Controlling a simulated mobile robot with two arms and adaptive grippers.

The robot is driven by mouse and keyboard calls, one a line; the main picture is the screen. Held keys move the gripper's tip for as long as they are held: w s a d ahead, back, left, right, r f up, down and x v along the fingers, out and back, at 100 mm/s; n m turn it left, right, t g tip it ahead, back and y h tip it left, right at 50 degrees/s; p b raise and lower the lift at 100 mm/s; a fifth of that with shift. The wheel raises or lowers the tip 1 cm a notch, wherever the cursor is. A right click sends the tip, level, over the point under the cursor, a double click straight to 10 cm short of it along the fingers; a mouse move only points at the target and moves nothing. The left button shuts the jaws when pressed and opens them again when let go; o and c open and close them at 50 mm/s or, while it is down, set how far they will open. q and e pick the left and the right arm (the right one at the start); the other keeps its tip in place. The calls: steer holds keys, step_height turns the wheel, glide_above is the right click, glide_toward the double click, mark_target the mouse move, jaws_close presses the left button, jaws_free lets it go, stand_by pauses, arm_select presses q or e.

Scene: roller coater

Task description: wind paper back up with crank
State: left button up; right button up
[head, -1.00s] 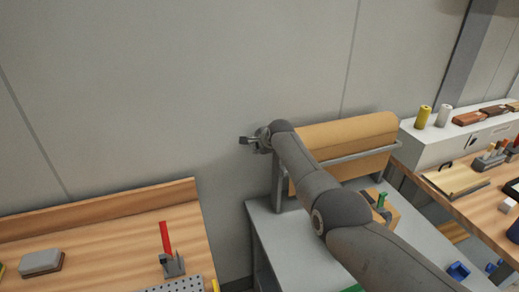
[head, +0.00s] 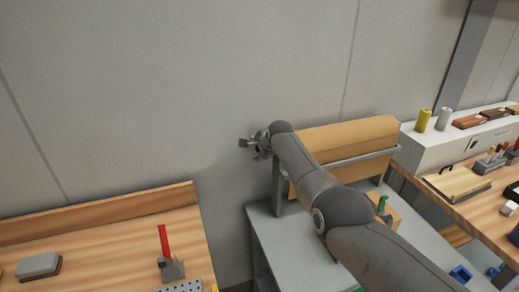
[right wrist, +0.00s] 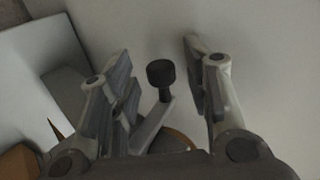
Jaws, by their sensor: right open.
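The brown paper roll (head: 348,140) sits in a grey stand on the grey table, with paper hanging down in front. Its crank shows in the right wrist view as a grey arm with a dark round-topped knob (right wrist: 161,74). My right gripper (head: 252,144) is at the left end of the roll, by the wall. In the right wrist view, the open right gripper (right wrist: 160,85) has one finger on each side of the knob, with gaps on both sides. In the head view my right arm and gripper hide the crank. My left gripper is not in view.
A wooden bench (head: 100,245) with a red-handled clamp (head: 167,252) and a grey block (head: 38,266) stands at the left. A white cabinet (head: 440,145) and another cluttered bench are at the right. A plain wall is close behind the roll.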

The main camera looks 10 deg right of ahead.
steer(key=shift+r, duration=0.15)
steer(key=shift+s, duration=0.1)
steer(key=v, duration=1.1)
steer(key=shift+s, duration=0.3)
steer(key=shift+d, duration=0.1)
stand_by(0.5)
